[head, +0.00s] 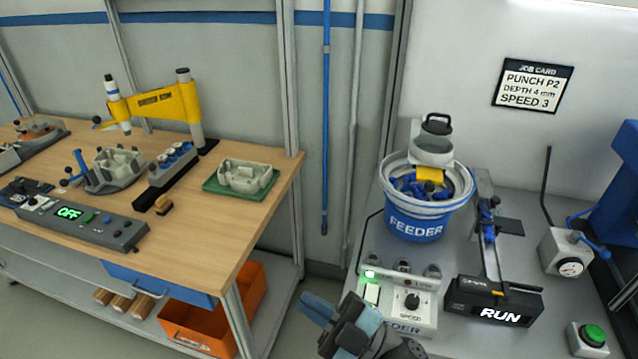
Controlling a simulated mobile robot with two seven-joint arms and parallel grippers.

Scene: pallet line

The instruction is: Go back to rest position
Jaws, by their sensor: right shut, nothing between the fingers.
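My right gripper (322,310) shows at the bottom middle of the head view, with blue and dark grey parts. It is shut and empty. It is in front of the gap between the wooden bench and the grey feeder table, just left of the feeder's control box (398,300). From this view I cannot tell whether it touches the box. My left gripper is not in view.
The wooden bench (225,238) at left carries a yellow arm press (155,103), a green tray (240,190) and a control panel reading OFF (85,222). At right stand the blue feeder bowl (415,227), a RUN display (495,312) and a green button (593,335).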

